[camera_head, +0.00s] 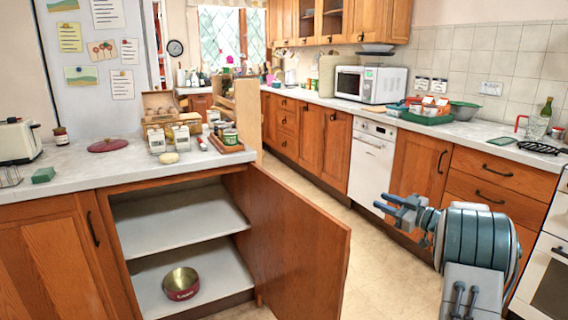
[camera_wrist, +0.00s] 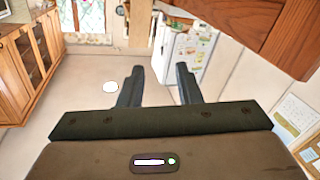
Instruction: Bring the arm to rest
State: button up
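My gripper (camera_head: 396,209) is at the right of the head view, in front of the wooden drawers and the white dishwasher, pointing left. Its two fingers stand apart with nothing between them. In the wrist view the fingers (camera_wrist: 158,88) are also spread and empty, with floor beyond them. My arm is folded at the lower right of the head view. Nothing touches the gripper.
A cabinet door (camera_head: 300,245) stands open into the aisle, left of my gripper. The counter (camera_head: 85,175) above holds jars and a toaster (camera_head: 18,140). The floor (camera_head: 365,265) between is clear.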

jog(key=s+a+r+m+t+h+p, duration=0.1)
jog(key=s+r+m+h+p, duration=0.35)
jog(key=r, duration=0.45)
jog(key=s+r+m+t+h+p, duration=0.1)
jog(key=r+m+h+p, duration=0.35)
jog(key=r+h, duration=0.35)
jog(key=s+a+f+g+p, duration=0.1)
jog(key=s+a+g+p, duration=0.2)
jog(key=s, duration=0.9)
jog(key=s+a+f+m+g+p, duration=0.1)
jog(key=s+a+g+p, duration=0.2)
jog(key=s, duration=0.9)
jog(key=s+a+f+m+g+p, duration=0.1)
jog(key=s+a+f+g+p, duration=0.1)
jog(key=s+a+g, duration=0.5)
jog(key=s+a+p, duration=0.1)
jog(key=s+a, duration=0.1)
jog(key=s, duration=0.4)
jog(key=shift+p, duration=0.3)
jog(key=shift+d+r+y, duration=0.1)
jog(key=shift+y, duration=0.15)
